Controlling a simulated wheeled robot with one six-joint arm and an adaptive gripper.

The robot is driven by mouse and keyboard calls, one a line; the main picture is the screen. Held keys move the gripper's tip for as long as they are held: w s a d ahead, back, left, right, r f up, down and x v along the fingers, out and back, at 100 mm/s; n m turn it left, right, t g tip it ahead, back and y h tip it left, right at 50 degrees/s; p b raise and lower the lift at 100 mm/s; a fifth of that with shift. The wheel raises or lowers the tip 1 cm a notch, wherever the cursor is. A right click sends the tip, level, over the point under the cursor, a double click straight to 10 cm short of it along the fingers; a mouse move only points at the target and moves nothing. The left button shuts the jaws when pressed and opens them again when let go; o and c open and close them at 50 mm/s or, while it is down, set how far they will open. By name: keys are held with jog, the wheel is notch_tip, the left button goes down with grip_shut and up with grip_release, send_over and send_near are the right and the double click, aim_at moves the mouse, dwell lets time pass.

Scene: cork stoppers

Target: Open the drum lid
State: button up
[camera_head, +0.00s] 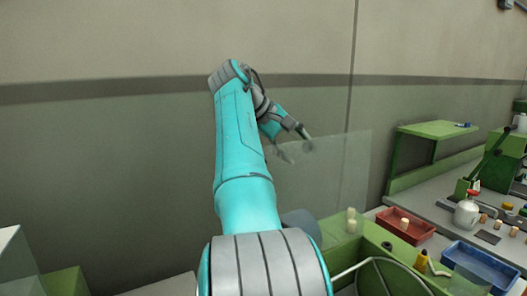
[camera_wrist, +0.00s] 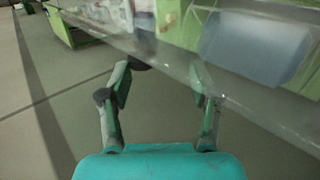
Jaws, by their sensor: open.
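A clear, see-through panel (camera_head: 341,172) stands raised above a green machine (camera_head: 378,243) in the head view. I take the panel to be the drum lid, but cannot tell for sure. My gripper (camera_head: 297,146) is at the panel's upper left edge, fingers apart. In the wrist view the open fingers (camera_wrist: 162,78) straddle nothing solid that I can make out. The clear panel (camera_wrist: 255,98) crosses the upper right there, and its edge overlaps the right fingertip. I cannot tell whether they touch. The drum's inside is mostly hidden.
Right of the machine are a red tray (camera_head: 388,222), a blue tray (camera_head: 483,262), a metal kettle-like pot (camera_head: 466,211) and several corks on a grey bench. A green shelf (camera_head: 438,130) stands behind. The wall (camera_head: 120,150) at left is bare.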

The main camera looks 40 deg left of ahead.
jog(key=s+a, duration=0.4)
jog(key=s, duration=0.4)
jog(key=shift+s+f, duration=0.15)
jog(key=shift+s, duration=0.05)
